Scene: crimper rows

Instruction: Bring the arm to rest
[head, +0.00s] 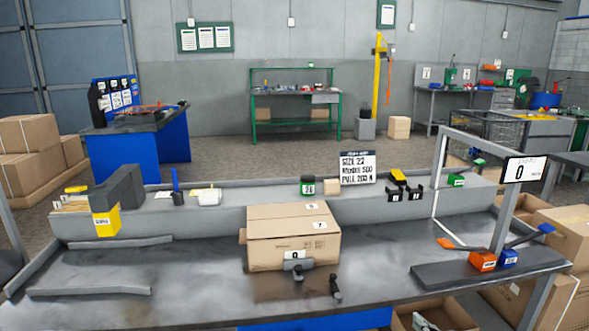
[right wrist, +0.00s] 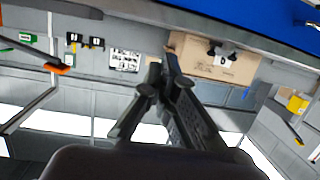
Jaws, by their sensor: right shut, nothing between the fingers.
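My right gripper (right wrist: 163,75) shows in the right wrist view, where the bench appears upside down. Its two dark fingers are brought together at the tips, with nothing seen between them. It is apart from the bench things behind it.
A cardboard box (head: 292,240) stands mid-bench (head: 200,285), with a small dark fixture (head: 298,268) before it. A sign (head: 357,167) and a yellow bin (head: 106,222) stand behind. Orange and blue blocks (head: 483,261) sit under a frame at right. The bench's left front is mostly clear.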

